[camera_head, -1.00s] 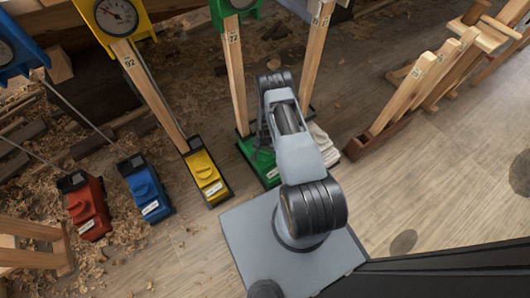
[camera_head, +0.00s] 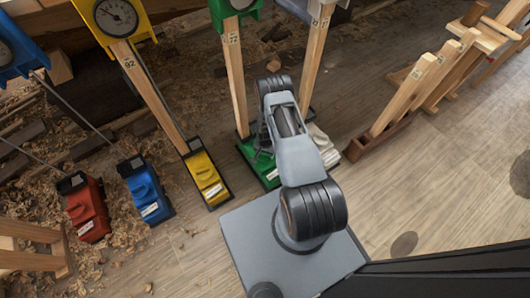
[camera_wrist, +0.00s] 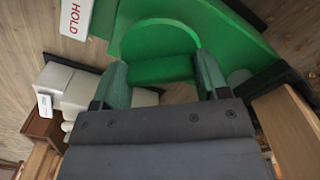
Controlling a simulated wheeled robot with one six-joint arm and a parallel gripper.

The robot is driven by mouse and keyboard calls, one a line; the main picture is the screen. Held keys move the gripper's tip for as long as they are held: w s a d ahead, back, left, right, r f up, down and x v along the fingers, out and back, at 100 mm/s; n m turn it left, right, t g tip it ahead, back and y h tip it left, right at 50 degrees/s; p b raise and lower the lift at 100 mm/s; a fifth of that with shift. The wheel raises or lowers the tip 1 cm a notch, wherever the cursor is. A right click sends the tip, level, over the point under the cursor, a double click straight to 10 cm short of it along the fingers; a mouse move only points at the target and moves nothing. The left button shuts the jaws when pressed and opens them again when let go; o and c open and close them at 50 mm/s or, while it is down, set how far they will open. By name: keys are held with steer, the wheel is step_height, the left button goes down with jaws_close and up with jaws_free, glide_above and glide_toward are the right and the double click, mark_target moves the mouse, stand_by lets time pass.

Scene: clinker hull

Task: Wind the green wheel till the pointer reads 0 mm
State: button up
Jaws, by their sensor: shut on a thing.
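The green wheel (camera_wrist: 160,38) fills the upper middle of the wrist view, with a raised green bar across it. My gripper (camera_wrist: 163,70) has one finger on each side of this bar and is shut on it. In the head view the green base (camera_head: 260,163) stands on the floor, and my arm hides most of the wheel there. The green gauge (camera_head: 238,4) is cut off at the top edge, so its pointer cannot be read.
A yellow base (camera_head: 206,178), a blue base (camera_head: 146,191) and a red base (camera_head: 87,210) stand to the left. A white base (camera_head: 325,146) is close on the right. A wooden rack (camera_head: 380,138) stands further right.

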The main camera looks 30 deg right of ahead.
steer(key=shift+f+b, duration=0.1)
steer(key=shift+b, duration=0.3)
steer(key=o, duration=0.9)
steer(key=shift+o, duration=0.2)
steer(key=shift+r, duration=0.2)
step_height(320, 180, up, 14)
steer(key=p, duration=0.5)
steer(key=shift+f, duration=0.15)
